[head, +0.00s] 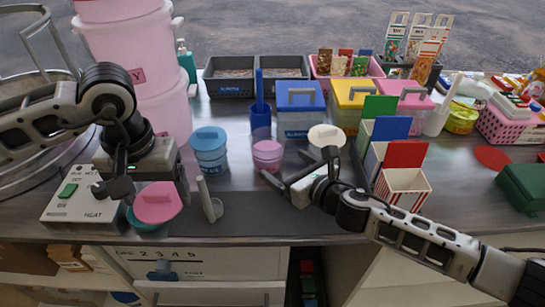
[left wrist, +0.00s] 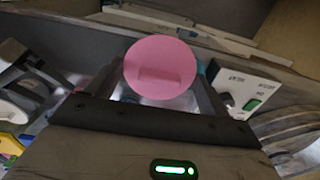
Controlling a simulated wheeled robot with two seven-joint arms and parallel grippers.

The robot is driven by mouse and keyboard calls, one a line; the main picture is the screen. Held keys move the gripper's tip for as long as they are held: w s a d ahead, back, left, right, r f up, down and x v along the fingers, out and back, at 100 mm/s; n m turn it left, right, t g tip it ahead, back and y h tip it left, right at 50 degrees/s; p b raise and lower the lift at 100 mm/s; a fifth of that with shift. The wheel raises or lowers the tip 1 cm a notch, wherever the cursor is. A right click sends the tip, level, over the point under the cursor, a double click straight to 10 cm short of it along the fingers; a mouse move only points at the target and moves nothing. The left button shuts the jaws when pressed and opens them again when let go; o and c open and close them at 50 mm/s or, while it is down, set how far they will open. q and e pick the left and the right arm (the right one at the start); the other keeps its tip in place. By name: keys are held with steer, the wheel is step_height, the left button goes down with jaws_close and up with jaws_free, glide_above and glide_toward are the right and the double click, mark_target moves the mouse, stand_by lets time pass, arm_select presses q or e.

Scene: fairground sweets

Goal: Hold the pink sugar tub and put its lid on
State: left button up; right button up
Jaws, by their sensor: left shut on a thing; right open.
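The pink sugar tub (head: 267,156) stands upright on the counter, its top pink. A round pink lid (head: 158,206) with a raised handle is at the front left, over a teal round thing (head: 147,227) mostly hidden below it. My left gripper (head: 152,190) is shut on this lid; in the left wrist view the lid (left wrist: 160,58) sits between the fingers. My right gripper (head: 294,168) is open and empty, just right of and in front of the pink tub. Whether a finger touches the tub, I cannot tell.
A blue lidded tub (head: 210,152) stands left of the pink tub, a cream-lidded tub (head: 326,138) right of it. A dark blue cup (head: 260,123) is behind. A grey upright holder (head: 211,205) and a heater control box (head: 75,208) flank the lid. Striped boxes (head: 402,186) stand right.

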mark_target(277, 153)
arm_select(q)
step_height(277, 153, down, 2)
steer(key=shift+f+b, duration=0.2)
steer(key=shift+b, duration=0.75)
arm_select(e)
steer(key=x, duration=0.7)
steer(key=shift+w, duration=0.25)
steer(key=c, duration=0.7)
arm_select(q)
steer(key=shift+w, duration=0.1)
arm_select(e)
steer(key=shift+o, duration=0.2)
steer(key=shift+a+r, duration=0.15)
arm_select(q)
steer(key=shift+r+p, duration=0.75)
arm_select(e)
steer(key=shift+r, duration=0.6)
steer(key=shift+c, duration=0.2)
steer(key=shift+r, duration=0.1)
